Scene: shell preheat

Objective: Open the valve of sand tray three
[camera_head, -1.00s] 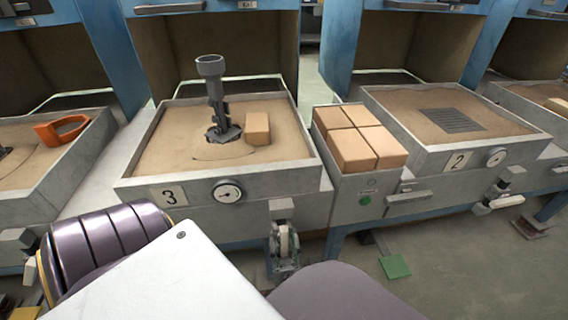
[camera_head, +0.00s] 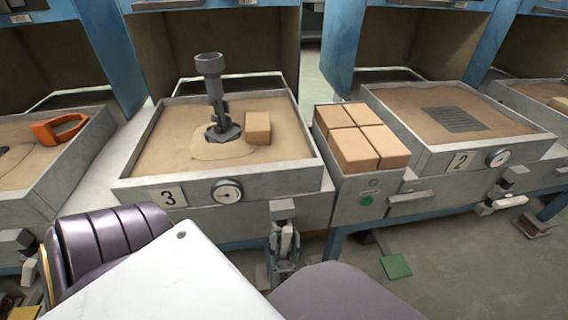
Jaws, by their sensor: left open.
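Sand tray three (camera_head: 255,187) is a grey box of sand with a "3" label (camera_head: 168,196) and a round gauge (camera_head: 227,192) on its front. Its valve (camera_head: 282,209) is a small grey block low on the front, right of the gauge. A pale handle (camera_head: 286,239) hangs below the block. My left gripper (camera_head: 284,246) is at this handle, with dark fingers seen beside it. It is open; the view is too small to tell whether the fingers touch the handle. My right gripper is not in view.
A metal burner-like fixture (camera_head: 214,92) and a tan block (camera_head: 257,128) stand in tray three. Tan blocks (camera_head: 361,137) fill a bin to the right. Tray two (camera_head: 457,160) is farther right. An orange object (camera_head: 60,130) lies in the left tray.

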